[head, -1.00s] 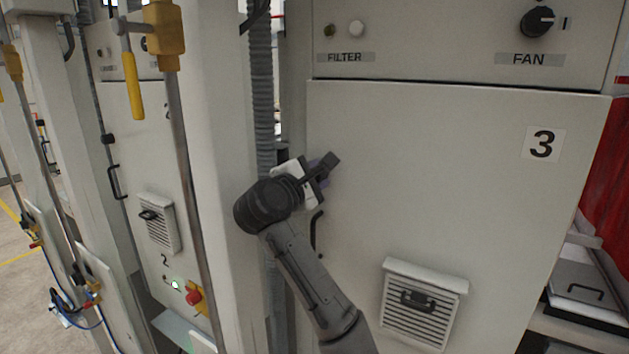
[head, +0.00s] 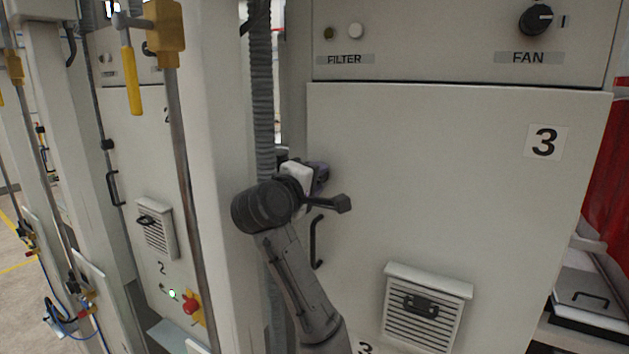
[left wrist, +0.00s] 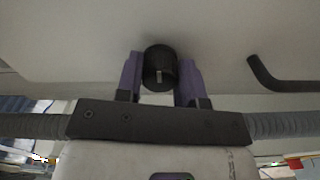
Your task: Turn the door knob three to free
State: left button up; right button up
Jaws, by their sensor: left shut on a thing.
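The door knob (left wrist: 160,68) is a black ribbed cylinder with a small white mark, on the pale cabinet door (head: 450,170) labelled 3. In the left wrist view it sits between the two purple fingers of my left gripper (left wrist: 160,78), which is shut on it. In the head view my left gripper (head: 320,178) is at the door's left edge, and the gripper hides the knob. The door looks closed. My right gripper is not in view.
A black door handle (head: 316,242) is just below my left gripper; it also shows in the left wrist view (left wrist: 280,80). A vent (head: 424,310) sits lower on the door. A FAN knob (head: 537,20) is above it. A grey post (head: 218,170) stands at left.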

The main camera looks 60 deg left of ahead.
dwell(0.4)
pick_arm(q)
jog(key=o, duration=0.9)
jog(key=b+v, duration=0.1)
jog(key=v, duration=1.2)
jog(key=shift+s+d, duration=0.25)
jog(key=shift+s, duration=0.05)
